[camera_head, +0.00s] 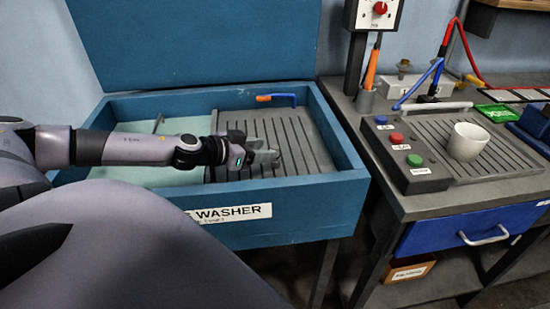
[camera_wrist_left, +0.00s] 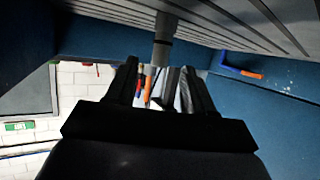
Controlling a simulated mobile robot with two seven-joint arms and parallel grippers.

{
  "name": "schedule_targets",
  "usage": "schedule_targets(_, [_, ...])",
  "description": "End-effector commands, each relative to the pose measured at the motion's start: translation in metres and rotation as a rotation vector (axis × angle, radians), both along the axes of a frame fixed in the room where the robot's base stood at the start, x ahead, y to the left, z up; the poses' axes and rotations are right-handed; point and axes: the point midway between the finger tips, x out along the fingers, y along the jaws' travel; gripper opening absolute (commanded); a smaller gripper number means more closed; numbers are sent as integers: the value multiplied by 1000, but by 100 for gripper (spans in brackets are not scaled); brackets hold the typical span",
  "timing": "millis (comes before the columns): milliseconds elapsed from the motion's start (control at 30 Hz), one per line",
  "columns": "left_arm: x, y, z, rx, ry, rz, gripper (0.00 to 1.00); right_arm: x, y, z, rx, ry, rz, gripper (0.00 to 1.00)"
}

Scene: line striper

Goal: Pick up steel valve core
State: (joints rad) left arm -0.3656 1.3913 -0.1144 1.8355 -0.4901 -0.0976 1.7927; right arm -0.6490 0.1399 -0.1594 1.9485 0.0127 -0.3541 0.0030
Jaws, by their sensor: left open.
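My left gripper (camera_head: 262,158) is inside the blue washer tub (camera_head: 345,160), low over its slatted rack (camera_head: 310,150). The gripper is open, and its two dark fingers also show in the left wrist view (camera_wrist_left: 162,85). A grey steel cylinder (camera_wrist_left: 165,40), which looks like the valve core, stands on the slats in the wrist view, in line with the gap between the fingers. I cannot tell whether the fingers touch it. In the head view I cannot pick the core out clearly at the gripper. My right gripper is not in view.
A blue tool with an orange end (camera_head: 277,97) lies at the tub's back wall. The tub's walls rise around the gripper. On the right bench are a white cup (camera_head: 467,141), a button box (camera_head: 407,152) and a holder with an orange-handled tool (camera_head: 371,68).

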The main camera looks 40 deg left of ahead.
Motion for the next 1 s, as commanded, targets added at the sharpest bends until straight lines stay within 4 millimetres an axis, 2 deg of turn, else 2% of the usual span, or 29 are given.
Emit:
schedule_targets(733, [22,-5,-7,3,-4,-2,53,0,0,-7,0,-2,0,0])
schedule_targets(1000, [35,-5,-11,-3,-4,6,53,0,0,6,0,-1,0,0])
